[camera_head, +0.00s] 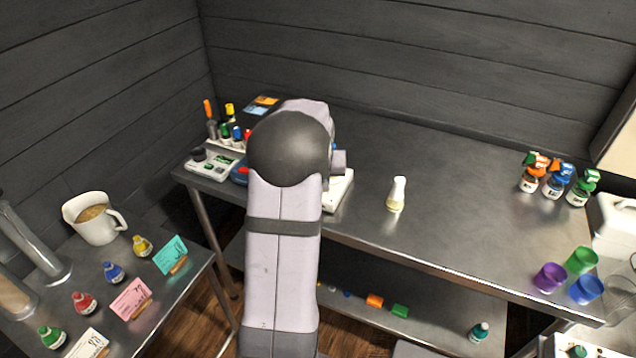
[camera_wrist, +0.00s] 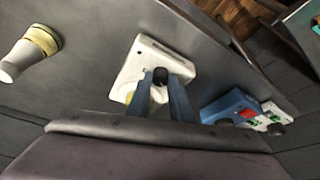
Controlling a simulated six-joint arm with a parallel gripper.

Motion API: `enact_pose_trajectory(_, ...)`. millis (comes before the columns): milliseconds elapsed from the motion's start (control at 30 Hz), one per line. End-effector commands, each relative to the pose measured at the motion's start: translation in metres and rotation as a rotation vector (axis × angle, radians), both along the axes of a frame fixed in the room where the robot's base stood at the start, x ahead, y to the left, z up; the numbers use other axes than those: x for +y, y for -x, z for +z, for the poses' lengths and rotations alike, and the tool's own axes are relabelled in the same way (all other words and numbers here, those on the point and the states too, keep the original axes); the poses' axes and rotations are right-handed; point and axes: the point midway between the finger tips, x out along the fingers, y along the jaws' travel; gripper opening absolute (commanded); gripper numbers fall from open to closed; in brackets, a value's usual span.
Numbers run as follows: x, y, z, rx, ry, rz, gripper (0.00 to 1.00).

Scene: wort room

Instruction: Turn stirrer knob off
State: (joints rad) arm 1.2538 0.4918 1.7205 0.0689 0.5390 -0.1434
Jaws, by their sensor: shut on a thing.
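The white stirrer (camera_wrist: 138,62) sits on the metal bench. Its black knob (camera_wrist: 160,75) shows between the tips of my gripper's two blue fingers in the wrist view. My gripper (camera_wrist: 161,82) is shut on the knob. In the head view my arm hides the knob, my gripper and most of the stirrer, and only a white edge of the stirrer (camera_head: 340,192) shows to the right of the arm. A small yellowish patch beside the left finger in the wrist view is mostly hidden.
A flask with pale yellow liquid (camera_head: 397,195) stands right of the stirrer. A blue device (camera_wrist: 228,106) and a white device (camera_head: 212,166) are on the other side. Spray bottles (camera_head: 554,182) and colored cups (camera_head: 549,277) are far right. The bench between is clear.

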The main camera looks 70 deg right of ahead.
Motion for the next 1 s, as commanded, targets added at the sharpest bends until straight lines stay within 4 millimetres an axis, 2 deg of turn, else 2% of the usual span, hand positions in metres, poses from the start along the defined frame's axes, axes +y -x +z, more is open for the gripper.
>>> enact_pose_trajectory(233,0.000,0.000,0.000,0.001,0.002,0.001,0.00)
enact_pose_trajectory(267,0.000,0.000,0.000,0.001,0.002,0.001,0.22)
enact_pose_trajectory(333,0.000,0.000,0.000,0.001,0.001,0.001,0.37)
enact_pose_trajectory(733,0.001,0.000,0.003,0.000,0.001,0.000,0.37)
enact_pose_trajectory(1000,0.010,0.005,0.029,-0.001,0.005,0.001,0.37)
